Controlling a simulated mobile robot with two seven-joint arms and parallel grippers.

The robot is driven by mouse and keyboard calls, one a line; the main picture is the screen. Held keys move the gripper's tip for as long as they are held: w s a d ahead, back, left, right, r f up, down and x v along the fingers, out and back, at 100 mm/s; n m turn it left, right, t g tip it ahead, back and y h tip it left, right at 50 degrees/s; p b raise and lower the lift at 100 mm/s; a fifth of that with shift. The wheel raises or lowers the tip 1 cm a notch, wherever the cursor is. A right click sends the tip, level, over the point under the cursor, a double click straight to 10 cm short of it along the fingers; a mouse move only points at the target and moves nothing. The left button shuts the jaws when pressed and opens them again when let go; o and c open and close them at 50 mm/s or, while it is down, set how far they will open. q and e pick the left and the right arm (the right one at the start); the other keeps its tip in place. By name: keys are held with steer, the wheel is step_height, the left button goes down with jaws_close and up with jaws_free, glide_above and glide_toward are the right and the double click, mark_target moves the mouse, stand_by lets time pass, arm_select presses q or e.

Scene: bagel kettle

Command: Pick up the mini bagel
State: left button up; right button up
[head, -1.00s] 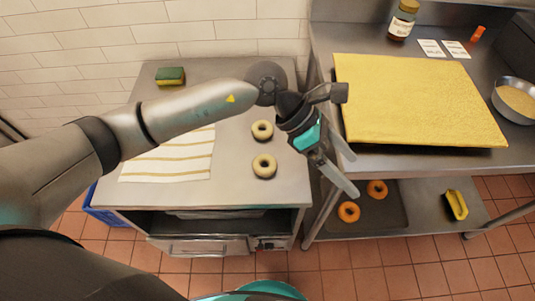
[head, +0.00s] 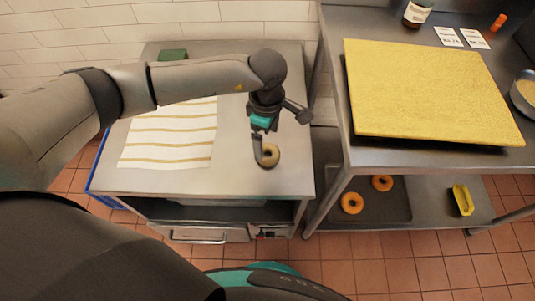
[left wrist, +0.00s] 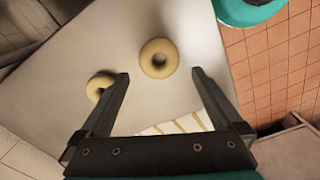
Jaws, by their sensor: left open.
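A pale ring-shaped mini bagel (head: 272,157) lies on the steel counter (head: 240,180), partly covered by my left gripper (head: 264,150). In the left wrist view this bagel (left wrist: 159,58) shows just beyond the fingertips, about midway between them. A second pale bagel (left wrist: 97,88) lies beside it, partly behind one finger; in the head view it is hidden by my arm and gripper. My left gripper (left wrist: 160,74) is open and empty, pointing down above the counter. I cannot tell its exact height over the bagel. My right gripper is not in view.
A striped cloth (head: 170,145) lies left on the counter, with a green sponge (head: 173,55) behind. Right stands a taller table with a yellow slab (head: 430,95). Two orange-brown rings (head: 352,203) and a yellow object (head: 462,199) are on its lower shelf.

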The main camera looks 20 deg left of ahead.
mark_target(268, 150)
arm_select(q)
steer(key=shift+f+b, duration=0.65)
steer(key=shift+f, duration=2.35)
steer(key=shift+c, duration=0.4)
steer(key=c, duration=1)
